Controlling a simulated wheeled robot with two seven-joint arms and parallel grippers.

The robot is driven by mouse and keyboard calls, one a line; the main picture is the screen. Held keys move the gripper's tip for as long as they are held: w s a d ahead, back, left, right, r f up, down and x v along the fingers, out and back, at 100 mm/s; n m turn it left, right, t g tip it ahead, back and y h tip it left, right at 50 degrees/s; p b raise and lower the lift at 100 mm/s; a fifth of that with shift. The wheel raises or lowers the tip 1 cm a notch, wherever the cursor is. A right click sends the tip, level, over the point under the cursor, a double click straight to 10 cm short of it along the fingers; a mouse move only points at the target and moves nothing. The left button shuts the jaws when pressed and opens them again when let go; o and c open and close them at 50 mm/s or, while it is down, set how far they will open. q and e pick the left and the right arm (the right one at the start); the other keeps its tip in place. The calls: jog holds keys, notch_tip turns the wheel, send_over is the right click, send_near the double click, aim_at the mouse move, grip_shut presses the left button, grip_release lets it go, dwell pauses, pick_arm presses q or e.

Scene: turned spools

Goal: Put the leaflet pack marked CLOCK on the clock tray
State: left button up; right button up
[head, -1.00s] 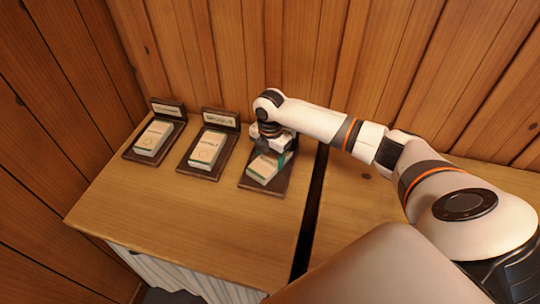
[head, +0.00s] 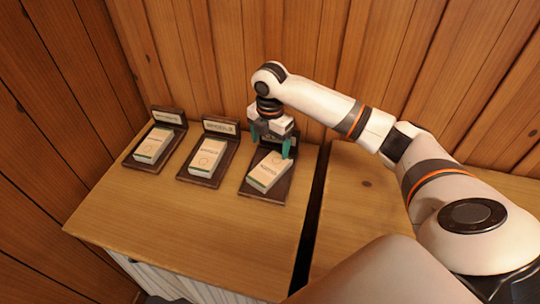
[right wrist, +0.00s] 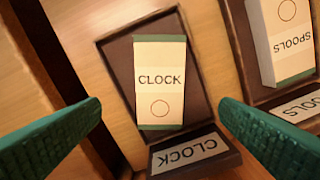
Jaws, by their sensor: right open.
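The leaflet pack marked CLOCK (right wrist: 160,80) is a cream block with green ends and a printed circle. It lies flat inside the dark clock tray (right wrist: 198,110), whose raised label plate (right wrist: 188,152) reads CLOCK. In the head view the pack (head: 269,171) rests, slightly turned, on the rightmost tray (head: 262,196). My right gripper (head: 271,148) is open and empty above the back of that tray, and its green fingers are apart from the pack. My left gripper is not in view.
Two more dark trays (head: 184,179) stand to the left, each with a leaflet pack; the middle pack (head: 207,157) reads SPOOLS in the wrist view. A dark gap (head: 309,230) runs between two wooden tops. The front of the left top is clear. A plank wall stands behind.

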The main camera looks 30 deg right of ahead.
jog(key=shift+r, duration=1.55)
